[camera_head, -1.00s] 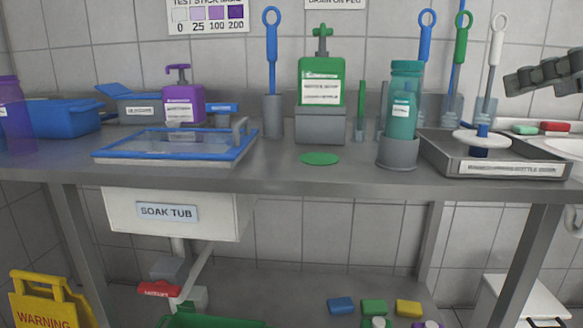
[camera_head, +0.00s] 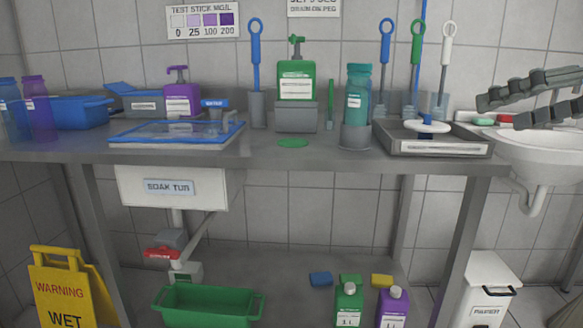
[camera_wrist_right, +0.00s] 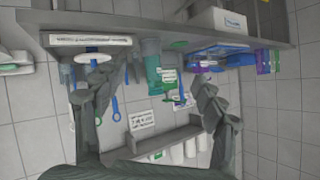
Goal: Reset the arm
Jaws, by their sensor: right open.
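My right gripper (camera_head: 500,112) is at the right edge of the head view, in front of the wall and over the sink side. Its two dark fingers are apart and nothing is between them. In the right wrist view the gripper (camera_wrist_right: 155,78) also shows wide open, with the steel bench and its bottles beyond the fingers, turned upside down. My left gripper is not in view.
A steel bench (camera_head: 262,160) holds a teal bottle (camera_head: 356,95), a green pump bottle (camera_head: 296,82) and a steel tray (camera_head: 437,146). The sink (camera_head: 545,150) is at right. A yellow warning sign (camera_head: 62,290) and green tub (camera_head: 208,303) stand below.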

